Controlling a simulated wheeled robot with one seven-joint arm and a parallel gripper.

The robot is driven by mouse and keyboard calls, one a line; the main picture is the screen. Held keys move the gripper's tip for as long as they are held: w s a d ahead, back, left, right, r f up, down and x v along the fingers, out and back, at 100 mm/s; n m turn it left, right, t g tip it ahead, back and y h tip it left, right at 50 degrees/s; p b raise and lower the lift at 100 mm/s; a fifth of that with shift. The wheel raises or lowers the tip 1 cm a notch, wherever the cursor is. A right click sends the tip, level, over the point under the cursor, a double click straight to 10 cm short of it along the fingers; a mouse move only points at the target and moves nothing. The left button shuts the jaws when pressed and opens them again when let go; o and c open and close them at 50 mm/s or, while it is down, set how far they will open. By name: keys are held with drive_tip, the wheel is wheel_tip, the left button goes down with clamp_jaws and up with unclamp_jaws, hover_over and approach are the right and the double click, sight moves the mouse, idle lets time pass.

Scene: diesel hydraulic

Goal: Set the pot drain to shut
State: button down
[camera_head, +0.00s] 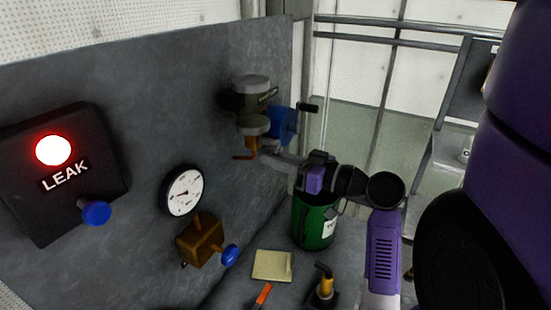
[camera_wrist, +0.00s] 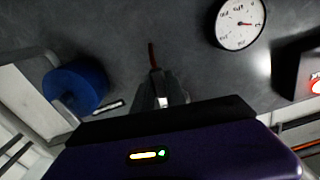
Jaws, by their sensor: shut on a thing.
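The pot (camera_head: 252,98) is a grey-topped bowl-like filter body on the dark grey panel. Its drain shows below it as a small brass stem with an orange-red lever (camera_head: 243,157) that points left. The red lever also shows in the wrist view (camera_wrist: 152,55), sticking out past my fingertips. My gripper (camera_head: 262,153) reaches in from the right, just under the pot. In the wrist view my gripper (camera_wrist: 160,88) has its fingers close together, shut on the drain lever. The fingers hide the held part, and the lever's pivot is not clear.
A blue fitting (camera_head: 283,125) with a black handle is right of the pot. A green can (camera_head: 313,222) stands below my wrist. A gauge (camera_head: 183,191), a brass valve (camera_head: 201,240) and a lit LEAK box (camera_head: 65,170) are left. A yellowish pad (camera_head: 272,266) lies below.

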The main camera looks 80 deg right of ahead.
drive_tip(key=shift+r, duration=0.1)
drive_tip(key=m, duration=0.1)
drive_tip(key=m+p, duration=0.1)
drive_tip(key=a+m+p, duration=0.1)
drive_tip(key=m, duration=0.1)
drive_tip(key=shift+w+a+r, duration=0.1)
drive_tip(key=shift+w+r, duration=0.1)
drive_tip(key=shift+r, duration=0.05)
drive_tip(key=shift+w+a+r+m+p, duration=0.15)
drive_tip(key=shift+a+r+m, duration=0.25)
drive_tip(key=shift+m, duration=1.65)
drive_tip(key=shift+s+a+r+m+p, duration=0.15)
drive_tip(key=shift+r+m, duration=0.45)
drive_tip(key=shift+m, duration=1.4)
drive_tip(key=shift+w+a+r+m+p, duration=0.15)
drive_tip(key=shift+a+r+m, duration=0.25)
drive_tip(key=shift+m, duration=1.65)
drive_tip(key=shift+d+r, duration=0.1)
drive_tip(key=shift+r, duration=0.05)
drive_tip(key=c, duration=1.4)
unclamp_jaws()
drive_tip(key=shift+o, duration=0.2)
